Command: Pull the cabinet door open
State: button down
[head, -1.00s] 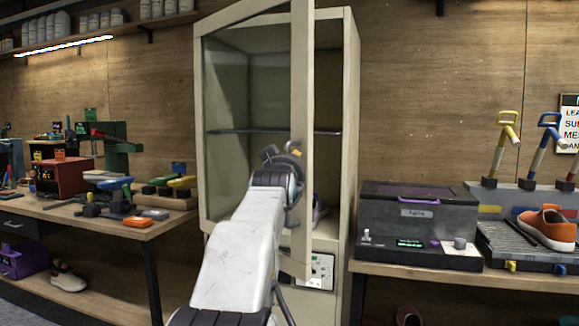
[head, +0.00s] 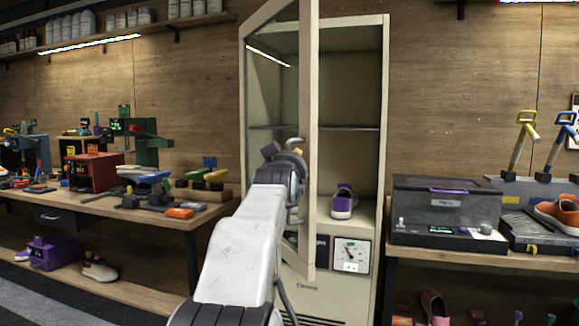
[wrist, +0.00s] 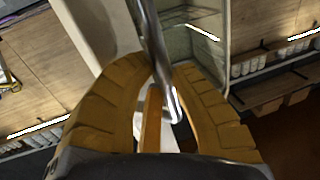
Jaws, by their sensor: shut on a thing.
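The tall cream cabinet (head: 382,120) stands against the wooden wall. Its glass-paned door (head: 308,120) is swung partly open, hinged on the left, with its free edge toward me. Inside, a purple and white sneaker (head: 343,202) sits on the cabinet floor. My gripper (head: 298,152) is at the door's free edge, about halfway up; my arm hides part of the door. In the wrist view my gripper's yellow fingers (wrist: 158,95) are closed around a shiny metal bar, the door handle (wrist: 155,45).
A left workbench (head: 110,213) holds tools and a red box (head: 92,172). On the right bench a dark box with a purple handle (head: 447,205) stands close to the cabinet. A pink shoe (head: 436,307) is below it.

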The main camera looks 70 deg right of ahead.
jog(key=shift+s+f, duration=0.1)
jog(key=shift+f, duration=0.1)
jog(key=c, duration=1.4)
grip_release()
jog(key=shift+s+r, duration=0.1)
jog(key=shift+s, duration=0.05)
jog(key=o, duration=0.3)
jog(key=shift+a+r, duration=0.1)
jog(key=v, duration=1.2)
